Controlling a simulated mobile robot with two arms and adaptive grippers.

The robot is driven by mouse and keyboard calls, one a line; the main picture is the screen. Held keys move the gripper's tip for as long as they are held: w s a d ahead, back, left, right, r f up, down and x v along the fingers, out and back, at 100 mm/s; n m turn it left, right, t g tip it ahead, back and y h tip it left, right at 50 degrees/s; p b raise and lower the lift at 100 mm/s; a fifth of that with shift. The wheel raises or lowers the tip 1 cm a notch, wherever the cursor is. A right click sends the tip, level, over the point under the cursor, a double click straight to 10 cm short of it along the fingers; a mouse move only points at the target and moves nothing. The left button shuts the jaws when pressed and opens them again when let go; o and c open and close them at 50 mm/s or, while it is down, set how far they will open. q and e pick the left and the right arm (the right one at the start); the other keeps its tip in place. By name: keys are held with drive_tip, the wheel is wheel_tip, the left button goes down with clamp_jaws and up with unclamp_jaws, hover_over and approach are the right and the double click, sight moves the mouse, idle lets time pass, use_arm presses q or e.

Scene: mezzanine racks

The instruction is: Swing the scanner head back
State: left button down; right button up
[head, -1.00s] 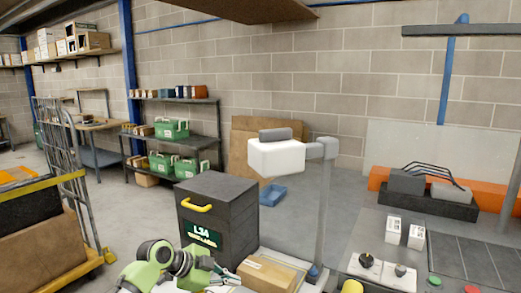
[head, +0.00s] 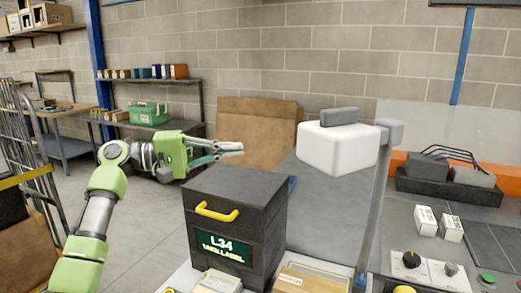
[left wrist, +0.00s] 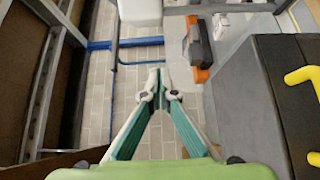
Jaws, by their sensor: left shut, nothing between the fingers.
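The scanner head (head: 338,148) is a white block with a grey cap, held on a grey arm at the top of a grey post (head: 374,200). It hangs to the right of the dark cabinet. My left gripper (head: 236,149) is raised above and behind the cabinet's left part, fingers pointing right towards the scanner head, with a clear gap between. Its fingers are shut and empty. In the left wrist view, the fingertips (left wrist: 160,84) meet, and a white block, seemingly the scanner head (left wrist: 140,12), shows at the top edge. My right gripper is out of view.
The dark cabinet (head: 235,205) with a yellow handle and an L34 label stands below the gripper. A cardboard box (head: 305,283) lies at the post's foot. A control panel (head: 440,265) with knobs and small white boxes is at right. Racks stand behind left.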

use_arm(q)
drive_tip(key=d+p, duration=0.6)
drive_tip(key=d, duration=0.6)
drive_tip(key=shift+d+r, duration=0.15)
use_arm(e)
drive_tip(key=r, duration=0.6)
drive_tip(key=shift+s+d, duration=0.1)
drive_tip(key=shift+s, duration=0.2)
use_arm(q)
drive_tip(key=shift+s, duration=0.15)
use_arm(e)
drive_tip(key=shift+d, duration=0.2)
